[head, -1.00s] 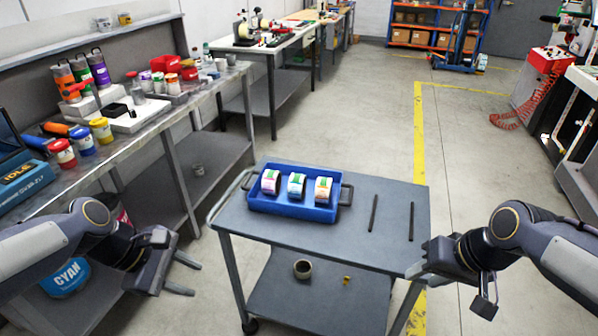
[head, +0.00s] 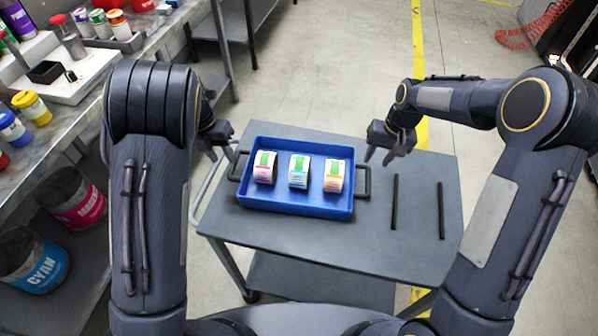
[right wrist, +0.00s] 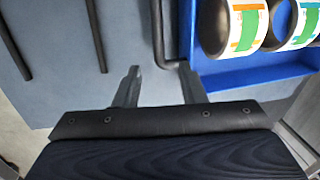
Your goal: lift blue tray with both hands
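The blue tray (head: 297,205) sits on the grey cart top, with a dark handle at each short end. It holds three label rolls: one pink-edged (head: 264,168), one blue-edged (head: 298,171) and one orange-edged (head: 333,176). My left gripper (head: 222,155) is above and beside the tray's left handle (head: 237,166); its fingers are small and partly hidden by my arm. My right gripper (head: 377,158) is open just above the right handle (head: 363,181). In the right wrist view, the open fingers (right wrist: 161,85) point at that handle (right wrist: 158,40), apart from it.
Two thin dark bars (head: 394,202) (head: 441,210) lie on the cart top (head: 330,245) right of the tray. A workbench with paint jars (head: 31,107) stands at the left, with cyan (head: 35,262) and magenta (head: 75,198) buckets below.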

